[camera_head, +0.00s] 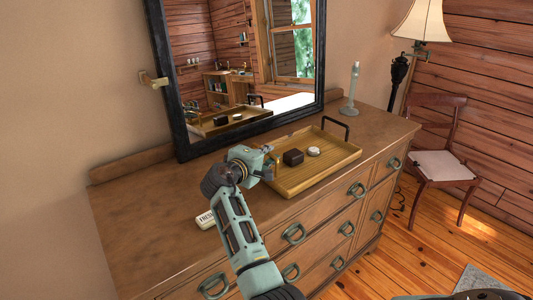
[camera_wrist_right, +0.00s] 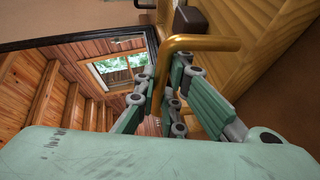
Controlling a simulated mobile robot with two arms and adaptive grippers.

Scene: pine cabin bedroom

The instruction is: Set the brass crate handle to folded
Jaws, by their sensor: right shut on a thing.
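The shallow wooden crate (camera_head: 318,168) sits on the dresser top. My right gripper (camera_head: 268,162) is at its left end, where it mostly hides the near handle in the head view. In the right wrist view, the brass crate handle (camera_wrist_right: 205,43) is a bent bar raised off the crate's end. My right gripper (camera_wrist_right: 170,85) is shut on it, with one leg of the bar running down between the fingers. A dark handle (camera_head: 337,121) stands upright at the crate's far right end. My left gripper is not in view.
A dark box (camera_head: 293,157) and a small round white item (camera_head: 313,151) lie in the crate. A white labelled block (camera_head: 206,218) lies near my right arm. A framed mirror (camera_head: 180,110) stands behind; a candlestick (camera_head: 350,95) stands back right. The dresser's left top (camera_head: 130,225) is clear.

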